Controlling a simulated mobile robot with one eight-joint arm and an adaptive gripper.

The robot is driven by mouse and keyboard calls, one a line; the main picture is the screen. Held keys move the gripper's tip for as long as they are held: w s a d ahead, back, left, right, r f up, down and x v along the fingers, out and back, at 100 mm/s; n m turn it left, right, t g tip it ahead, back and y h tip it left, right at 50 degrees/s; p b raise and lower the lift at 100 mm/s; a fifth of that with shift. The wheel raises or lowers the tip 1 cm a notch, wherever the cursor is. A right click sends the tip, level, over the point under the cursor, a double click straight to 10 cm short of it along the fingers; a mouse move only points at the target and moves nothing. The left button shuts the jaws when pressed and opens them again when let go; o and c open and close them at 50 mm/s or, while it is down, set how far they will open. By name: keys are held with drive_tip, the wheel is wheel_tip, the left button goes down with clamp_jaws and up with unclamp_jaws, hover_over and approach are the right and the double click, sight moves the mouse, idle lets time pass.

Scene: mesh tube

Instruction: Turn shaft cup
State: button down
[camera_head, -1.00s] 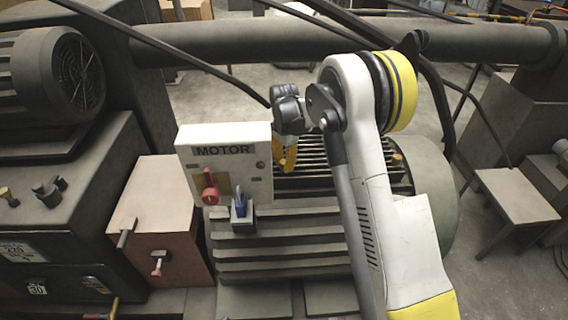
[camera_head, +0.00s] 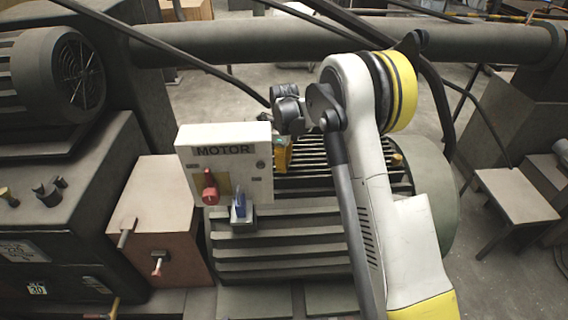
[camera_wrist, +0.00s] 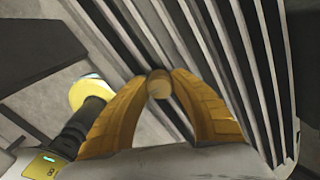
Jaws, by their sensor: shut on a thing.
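A small round tan cup (camera_wrist: 159,89), which I take to be the shaft cup, sits between my fingertips in the wrist view, over the ribbed motor housing. My gripper (camera_wrist: 159,80) has yellow fingers shut on it, one on each side. In the head view my gripper (camera_head: 282,158) points down behind the right edge of the motor's control box, above the ribs. The cup between its fingers is hidden there. The motor housing (camera_head: 285,262) is dark and finned.
The white MOTOR box (camera_head: 225,150) stands left of my gripper, with a red knob (camera_head: 209,187) and a blue lever (camera_head: 240,203) on its front. A thick pipe (camera_head: 230,45) runs behind.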

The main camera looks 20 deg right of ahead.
drive_tip(key=m, duration=0.4)
drive_tip(key=shift+m, duration=2.2)
drive_tip(key=c, duration=1.1)
unclamp_jaws()
wheel_tip(320, 180, up, 12)
